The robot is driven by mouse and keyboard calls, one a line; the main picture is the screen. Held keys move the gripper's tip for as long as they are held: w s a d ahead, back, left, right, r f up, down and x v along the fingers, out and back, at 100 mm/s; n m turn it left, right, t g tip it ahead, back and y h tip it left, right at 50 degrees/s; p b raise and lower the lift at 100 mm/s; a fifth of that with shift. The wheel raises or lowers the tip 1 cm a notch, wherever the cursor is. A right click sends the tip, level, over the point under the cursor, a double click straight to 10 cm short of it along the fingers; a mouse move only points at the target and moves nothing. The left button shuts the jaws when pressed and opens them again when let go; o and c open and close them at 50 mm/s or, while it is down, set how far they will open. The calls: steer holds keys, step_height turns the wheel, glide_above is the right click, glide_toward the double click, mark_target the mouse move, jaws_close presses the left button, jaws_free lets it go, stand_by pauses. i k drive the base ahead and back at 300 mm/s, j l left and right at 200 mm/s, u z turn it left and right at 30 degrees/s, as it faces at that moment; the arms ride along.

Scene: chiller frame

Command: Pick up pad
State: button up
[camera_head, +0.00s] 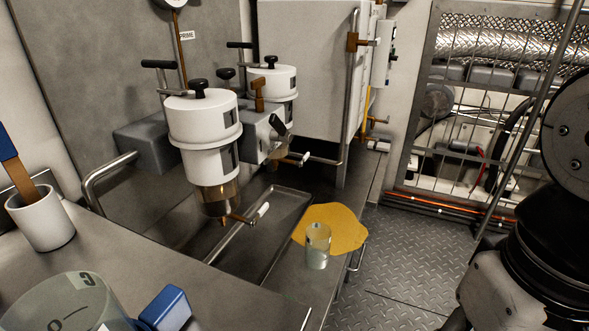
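No object is clearly marked as the pad. A flat, irregular yellow piece (345,226), like a cloth, lies on the dark metal bench at centre right and drapes at its right edge. A small clear glass (317,252) with pale liquid stands at its front left edge and hides part of it. A blue block (164,308) with a pale edge sits at the bottom left on the near counter. I cannot tell which of the two is the pad. My arm shows at the right edge, but my gripper is out of view.
Two white canisters (203,120) with black knobs hang over a drain tray (290,197). A large glass container (62,303) and a white cup (42,222) holding a blue-handled tool stand on the near counter (120,262). The chequered floor (415,250) is clear.

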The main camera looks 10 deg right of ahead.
mark_target(384, 147)
steer(key=i+l+z, duration=0.25)
steer(key=i+z, duration=0.15)
steer(key=i, duration=0.2)
steer(key=i+l+z, duration=0.1)
steer(key=i+z, duration=0.25)
steer(key=i, duration=0.25)
steer(key=i+u, duration=0.25)
steer(key=i, duration=0.3)
steer(key=i+l+u, duration=0.25)
steer(key=i, duration=0.35)
steer(key=j, duration=0.1)
